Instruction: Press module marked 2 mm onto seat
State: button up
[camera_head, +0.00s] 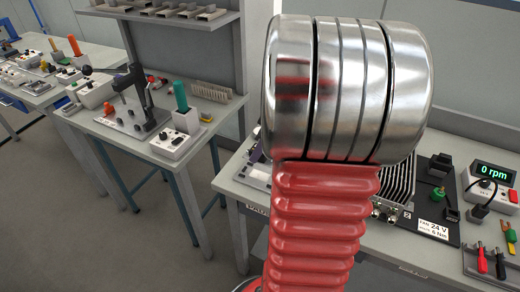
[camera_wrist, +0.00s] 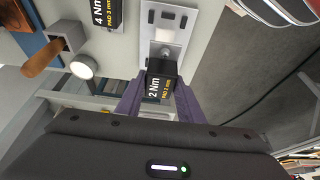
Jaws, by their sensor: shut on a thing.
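In the wrist view my gripper (camera_wrist: 158,100) has its purple fingers shut on a black module (camera_wrist: 160,84) printed "2 Nm" and "PAD 3 mm". A second black module (camera_wrist: 106,12), printed "4 Nm", lies to the left at the top edge. In the head view my arm hides the module and plate.
In the wrist view a wooden handle (camera_wrist: 43,58) in a grey holder and a round white-faced part (camera_wrist: 83,67) stand left. In the head view a 0 rpm display unit (camera_head: 492,174) stands right, and a side bench (camera_head: 120,140) carries tools at left.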

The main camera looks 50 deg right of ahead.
jog(key=shift+f, duration=2.9)
jog(key=shift+f, duration=1.05)
jog(key=o, duration=1.4)
jog(key=v, duration=1.3)
jog(key=shift+s+r, duration=0.2)
jog(key=shift+r, duration=0.05)
